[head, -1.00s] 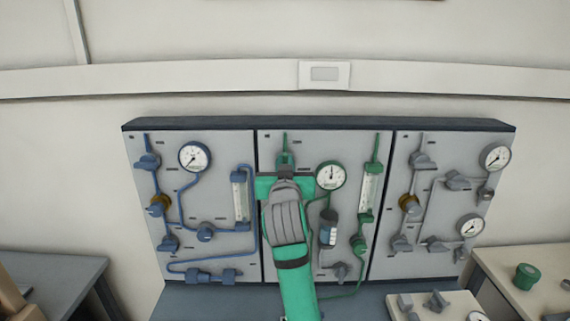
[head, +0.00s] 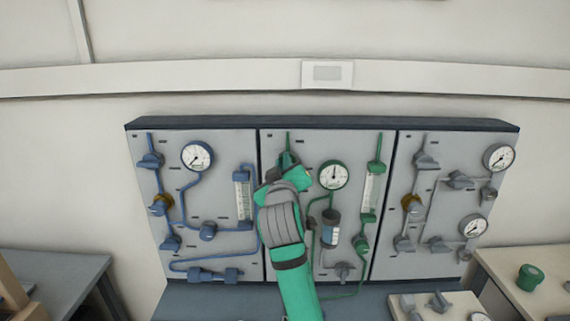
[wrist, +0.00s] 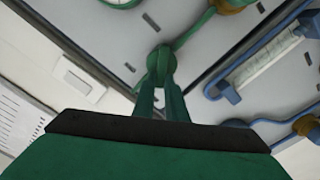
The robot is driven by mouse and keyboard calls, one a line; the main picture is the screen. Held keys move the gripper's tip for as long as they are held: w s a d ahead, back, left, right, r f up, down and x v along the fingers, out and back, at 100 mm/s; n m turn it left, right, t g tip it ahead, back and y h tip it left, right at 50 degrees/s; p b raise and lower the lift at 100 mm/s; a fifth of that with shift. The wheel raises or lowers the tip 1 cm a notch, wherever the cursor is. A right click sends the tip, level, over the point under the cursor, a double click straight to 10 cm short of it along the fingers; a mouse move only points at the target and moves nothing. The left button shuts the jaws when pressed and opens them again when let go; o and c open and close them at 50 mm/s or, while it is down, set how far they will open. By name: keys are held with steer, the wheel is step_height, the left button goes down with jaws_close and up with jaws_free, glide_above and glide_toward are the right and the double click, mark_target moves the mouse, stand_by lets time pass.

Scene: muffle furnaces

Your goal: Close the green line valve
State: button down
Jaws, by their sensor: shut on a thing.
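The green line valve (head: 287,157) sits near the top of the middle panel, on a vertical green pipe, partly hidden behind my gripper. In the wrist view the valve (wrist: 160,62) is a rounded green body on the green pipe, right ahead of the fingers. My gripper (wrist: 160,92) is shut on the valve's handle, which is mostly hidden between the fingers. The green gripper body is tilted in the head view. How far the handle is turned cannot be told.
A green-rimmed gauge (head: 333,175) is close to the right of my gripper. Blue piping with a flowmeter (head: 243,195) fills the left panel; grey piping fills the right one.

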steer(key=n, duration=0.3)
steer(key=f+n, duration=0.1)
steer(key=n, duration=0.3)
steer(key=a+n, duration=0.1)
steer(key=n, duration=0.3)
steer(key=shift+f, duration=0.4)
steer(key=c, duration=1.8)
jaws_free()
steer(key=s, duration=1.1)
